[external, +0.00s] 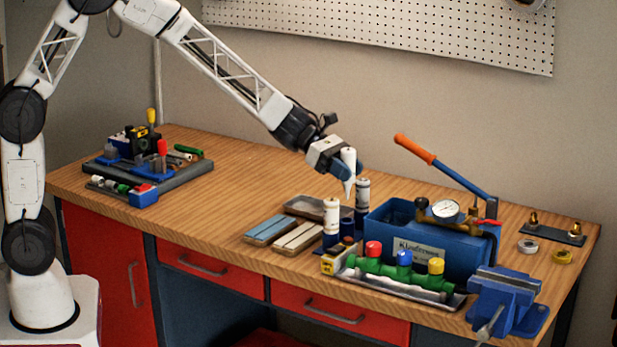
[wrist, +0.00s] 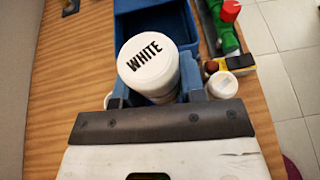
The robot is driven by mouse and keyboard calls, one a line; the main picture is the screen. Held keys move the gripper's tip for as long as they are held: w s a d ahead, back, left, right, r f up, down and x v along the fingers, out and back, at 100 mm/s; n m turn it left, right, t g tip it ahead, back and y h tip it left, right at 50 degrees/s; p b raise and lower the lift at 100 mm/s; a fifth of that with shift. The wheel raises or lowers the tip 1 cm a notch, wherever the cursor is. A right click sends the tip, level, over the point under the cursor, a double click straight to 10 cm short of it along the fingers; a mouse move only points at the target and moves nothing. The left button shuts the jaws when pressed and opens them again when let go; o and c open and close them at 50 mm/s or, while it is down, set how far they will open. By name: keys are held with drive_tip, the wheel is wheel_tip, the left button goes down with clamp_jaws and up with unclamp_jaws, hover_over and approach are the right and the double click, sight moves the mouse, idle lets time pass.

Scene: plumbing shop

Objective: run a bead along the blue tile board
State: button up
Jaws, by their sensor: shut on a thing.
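The blue tile board (external: 270,230) lies on the bench left of a similar off-white board (external: 299,237). My gripper (external: 346,167) is shut on a white sealant tube (external: 348,160), held above the bench with its nozzle pointing down. In the wrist view the tube's end cap (wrist: 147,58) reads "WHITE", between my fingers (wrist: 155,90). The tube is right of and above the blue board, apart from it. Two more white tubes, a front one (external: 331,212) and a rear one (external: 362,192), stand in a dark blue rack (external: 347,239) below. The blue board does not show in the wrist view.
A grey tray (external: 310,206) sits behind the boards. Right of the rack are a blue pump tank (external: 385,228) with an orange-handled lever (external: 414,149), a green manifold (external: 385,270) and a blue vise (external: 508,295). The bench left of the boards is clear.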

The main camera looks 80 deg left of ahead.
drive_tip(key=shift+a, duration=0.1)
drive_tip(key=shift+s+a, duration=0.35)
drive_tip(key=s+a+f+m+g+h, duration=0.2)
drive_tip(key=s+a+m+g, duration=0.4)
drive_tip(key=s+a, duration=0.4)
drive_tip(key=shift+s+a+f+h, duration=0.3)
drive_tip(key=shift+s+h, duration=0.2)
drive_tip(key=shift+s, duration=0.6)
drive_tip(key=shift+f, duration=0.25)
drive_tip(key=shift+f, duration=1.6)
